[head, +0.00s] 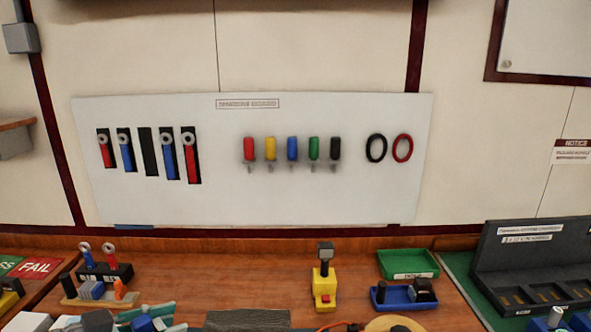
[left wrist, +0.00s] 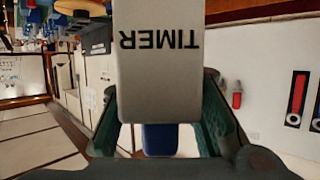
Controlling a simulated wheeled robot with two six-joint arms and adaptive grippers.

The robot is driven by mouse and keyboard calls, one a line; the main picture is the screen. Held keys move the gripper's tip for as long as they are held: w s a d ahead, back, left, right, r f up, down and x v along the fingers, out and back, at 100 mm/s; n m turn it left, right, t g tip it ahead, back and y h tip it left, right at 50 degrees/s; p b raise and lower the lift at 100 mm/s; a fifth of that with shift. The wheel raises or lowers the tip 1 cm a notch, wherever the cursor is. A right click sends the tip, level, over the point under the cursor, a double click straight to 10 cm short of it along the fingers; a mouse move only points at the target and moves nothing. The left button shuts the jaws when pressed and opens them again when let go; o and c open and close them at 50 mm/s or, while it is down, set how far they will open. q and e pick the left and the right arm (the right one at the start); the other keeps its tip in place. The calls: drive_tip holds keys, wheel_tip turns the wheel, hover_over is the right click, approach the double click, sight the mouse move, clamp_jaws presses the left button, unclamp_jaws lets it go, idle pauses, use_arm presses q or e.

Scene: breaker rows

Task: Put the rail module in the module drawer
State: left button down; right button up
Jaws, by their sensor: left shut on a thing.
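The rail module (left wrist: 158,70) is a light grey block marked TIMER, upside down in the left wrist view, with a blue part (left wrist: 160,139) below it. My left gripper (head: 147,317) is shut on it; its dark green fingers lie on both sides of the block. In the head view the gripper is at the bottom edge, left of centre, with a bit of blue between its fingers; most of the module is hidden or cut off there. I cannot make out a module drawer for certain. My right gripper is not in view.
A wooden bench (head: 215,270) runs below a white tool board (head: 220,200). A green tray (head: 407,265), a blue tray (head: 390,304) and a yellow device (head: 324,285) stand right of centre. A dark compartmented rack (head: 490,262) is at right. A holder (head: 118,272) stands at left.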

use_arm(q)
drive_tip(key=s+d+f+m+g+h+b, duration=0.1)
drive_tip(key=s+d+f+m+g+h, duration=0.1)
drive_tip(key=s+f, duration=0.3)
drive_tip(key=s+d, duration=0.1)
drive_tip(key=s, duration=0.2)
drive_tip(key=shift+d+f, duration=0.15)
drive_tip(key=shift+d, duration=0.2)
